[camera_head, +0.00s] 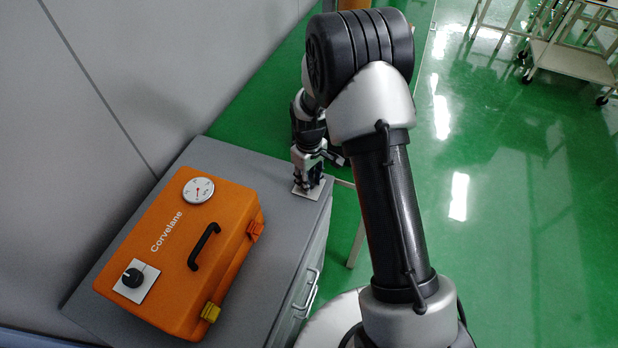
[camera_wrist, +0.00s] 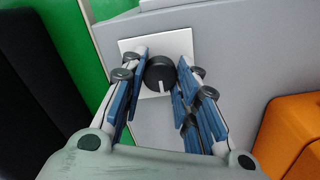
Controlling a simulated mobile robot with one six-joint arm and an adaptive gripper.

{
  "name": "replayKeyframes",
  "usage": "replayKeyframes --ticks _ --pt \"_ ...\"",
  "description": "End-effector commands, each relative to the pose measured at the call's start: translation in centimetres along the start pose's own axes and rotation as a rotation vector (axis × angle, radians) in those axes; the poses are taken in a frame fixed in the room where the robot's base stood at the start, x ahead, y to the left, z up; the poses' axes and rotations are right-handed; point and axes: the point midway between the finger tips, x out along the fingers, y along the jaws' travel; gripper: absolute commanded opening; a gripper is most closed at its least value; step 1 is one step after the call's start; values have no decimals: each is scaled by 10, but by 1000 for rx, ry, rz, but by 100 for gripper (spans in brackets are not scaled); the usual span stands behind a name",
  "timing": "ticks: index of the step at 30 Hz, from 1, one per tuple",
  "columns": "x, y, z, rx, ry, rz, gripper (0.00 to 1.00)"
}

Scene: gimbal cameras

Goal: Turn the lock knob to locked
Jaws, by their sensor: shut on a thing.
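A round black knob (camera_wrist: 160,70) with a white pointer line sits on a white square plate (camera_wrist: 178,43) in the wrist view. The pointer faces the lower edge of that picture. My gripper (camera_wrist: 162,62) is shut on this knob, with its blue-padded fingers on either side. In the head view, my gripper (camera_head: 314,180) is down at the white plate (camera_head: 303,191), on the far right corner of the grey cabinet top; its fingers hide the knob there. No lock markings can be read.
An orange case (camera_head: 180,250) marked "Corvelane" lies on the grey cabinet (camera_head: 262,300), with a dial gauge (camera_head: 198,190), a black handle (camera_head: 204,246) and another black knob (camera_head: 133,278). A wall stands at left. Green floor (camera_head: 500,200) is clear at right, with a cart (camera_head: 575,63) beyond.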

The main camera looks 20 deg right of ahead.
Motion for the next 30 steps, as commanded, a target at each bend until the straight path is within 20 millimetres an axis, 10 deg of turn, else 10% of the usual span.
replayKeyframes --ticks 16,17,30 --pt "0 0 0 -28 0 1 5" --pt "0 0 0 -28 0 1 29" --pt "0 0 0 -26 0 0 50"
